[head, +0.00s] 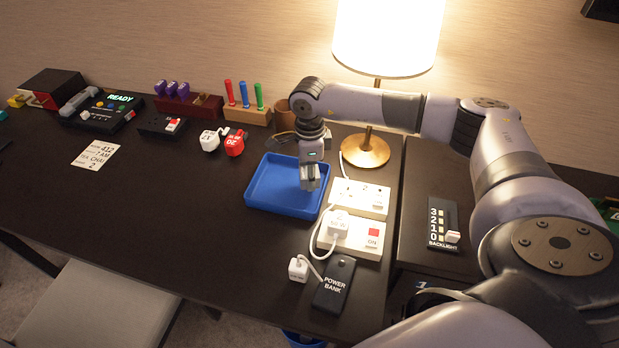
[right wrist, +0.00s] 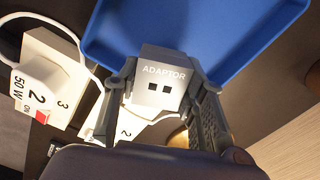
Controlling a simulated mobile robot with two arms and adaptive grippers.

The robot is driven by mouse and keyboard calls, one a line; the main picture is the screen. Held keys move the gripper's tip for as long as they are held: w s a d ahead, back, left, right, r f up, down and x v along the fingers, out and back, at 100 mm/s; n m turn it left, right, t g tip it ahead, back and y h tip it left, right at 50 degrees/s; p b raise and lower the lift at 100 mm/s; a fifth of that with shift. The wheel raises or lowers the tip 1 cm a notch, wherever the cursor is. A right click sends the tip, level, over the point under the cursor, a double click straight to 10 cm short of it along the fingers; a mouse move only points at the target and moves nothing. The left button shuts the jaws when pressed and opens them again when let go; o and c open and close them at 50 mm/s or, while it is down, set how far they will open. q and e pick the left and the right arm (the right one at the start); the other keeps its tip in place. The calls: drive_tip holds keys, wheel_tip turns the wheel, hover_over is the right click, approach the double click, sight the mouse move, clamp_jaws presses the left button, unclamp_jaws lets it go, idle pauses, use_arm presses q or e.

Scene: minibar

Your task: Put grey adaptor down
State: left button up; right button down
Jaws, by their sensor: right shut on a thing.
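The grey adaptor (right wrist: 162,75), a boxy block lettered ADAPTOR with two dark square holes, is between the fingers of my right gripper (head: 310,180). In the right wrist view the gripper's two fingers press on its sides. In the head view the gripper points down over the right part of the blue tray (head: 272,186), and the adaptor is hard to tell from the fingers. The blue tray also shows behind the adaptor in the right wrist view (right wrist: 205,30). I cannot tell whether the adaptor touches the tray. My left gripper is not in view.
White power strips (head: 362,197) lie just right of the tray, with a white plug (head: 337,226) and cable. A black power bank (head: 334,284) lies in front. A lamp (head: 366,150) stands behind. The table's left front is clear.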

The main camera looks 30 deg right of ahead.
wheel_tip(320, 180, down, 2)
drive_tip(key=shift+f, duration=0.1)
drive_tip(key=shift+f, duration=0.2)
drive_tip(key=c, duration=1)
unclamp_jaws()
drive_tip(key=shift+r, duration=0.1)
drive_tip(key=shift+r, duration=0.15)
wheel_tip(320, 180, up, 12)
drive_tip(key=shift+r+b, duration=0.1)
drive_tip(key=shift+b, duration=0.65)
